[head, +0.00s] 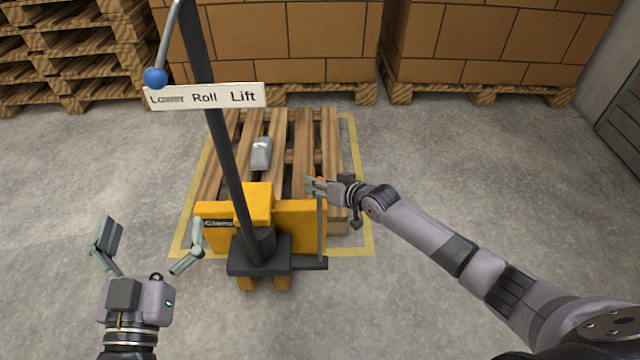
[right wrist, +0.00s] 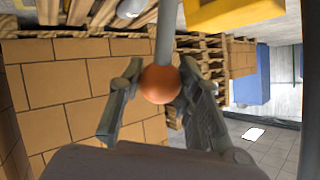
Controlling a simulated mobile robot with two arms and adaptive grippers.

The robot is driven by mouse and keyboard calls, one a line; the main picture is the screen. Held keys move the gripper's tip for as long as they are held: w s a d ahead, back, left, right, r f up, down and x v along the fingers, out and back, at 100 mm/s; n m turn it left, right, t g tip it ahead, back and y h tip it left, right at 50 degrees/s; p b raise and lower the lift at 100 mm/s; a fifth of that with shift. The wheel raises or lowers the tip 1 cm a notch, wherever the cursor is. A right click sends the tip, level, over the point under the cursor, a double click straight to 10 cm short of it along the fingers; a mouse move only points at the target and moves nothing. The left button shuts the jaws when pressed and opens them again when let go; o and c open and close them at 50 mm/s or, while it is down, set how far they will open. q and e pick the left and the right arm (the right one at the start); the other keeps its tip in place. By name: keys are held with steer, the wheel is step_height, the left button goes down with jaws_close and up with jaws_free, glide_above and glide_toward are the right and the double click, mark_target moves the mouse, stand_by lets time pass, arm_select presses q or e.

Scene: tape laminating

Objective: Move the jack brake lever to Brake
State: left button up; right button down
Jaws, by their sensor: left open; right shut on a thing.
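The yellow pallet jack (head: 305,222) stands with its forks at a wooden pallet. The jack brake lever is a thin grey rod (head: 320,235) rising upright at the right end of its black base; its orange ball knob (right wrist: 160,84) fills the space between my right fingers in the right wrist view. My right gripper (head: 316,186) is shut on this knob. No Brake marking can be read in either view. My left gripper (head: 150,236) is open and empty, left of the jack and apart from it.
A tall black handle (head: 228,165) carries a Lower/Roll/Lift sign (head: 205,97), with a blue-ball lever (head: 155,77) at Lower. A grey object (head: 262,153) lies on the wooden pallet (head: 328,150). Boxes (head: 490,40) and stacked pallets (head: 70,50) line the back. Floor is clear on both sides.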

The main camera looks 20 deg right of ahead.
steer(key=c, duration=1.6)
jaws_free()
steer(key=shift+w+d+r, duration=0.15)
steer(key=shift+w+d, duration=0.05)
steer(key=shift+c, duration=0.2)
steer(key=o, duration=0.3)
steer(key=shift+w+a, duration=0.1)
steer(key=shift+o, duration=0.9)
steer(key=shift+f, duration=0.2)
steer(key=v, duration=1.2)
steer(key=shift+a, duration=0.2)
